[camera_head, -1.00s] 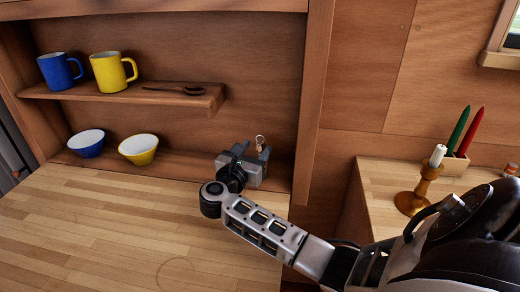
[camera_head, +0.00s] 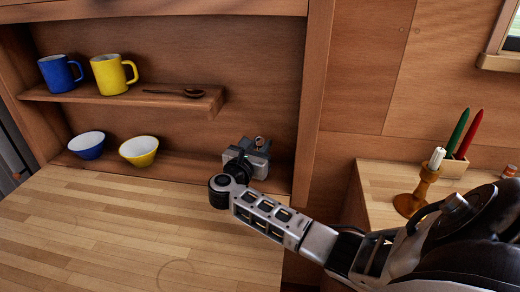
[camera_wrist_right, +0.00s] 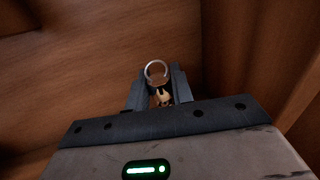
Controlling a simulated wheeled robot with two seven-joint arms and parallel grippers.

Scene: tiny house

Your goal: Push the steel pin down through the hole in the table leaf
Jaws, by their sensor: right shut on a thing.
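The steel pin shows as a ring (camera_wrist_right: 156,70) between the fingertips in the right wrist view; its shaft is hidden. The ring also shows small in the head view (camera_head: 259,142). My right gripper (camera_head: 257,147) is shut on the pin at the right back corner of the table leaf (camera_head: 130,225); its fingers also show in the right wrist view (camera_wrist_right: 158,88). The hole in the leaf is hidden, so I cannot tell how the pin sits to it. My left gripper is not in view.
A blue bowl (camera_head: 86,146) and a yellow bowl (camera_head: 139,152) stand left of the gripper. Mugs and a spoon (camera_head: 175,93) are on the shelf above. A wooden side post (camera_head: 311,110) is close on the right. The leaf's middle is clear.

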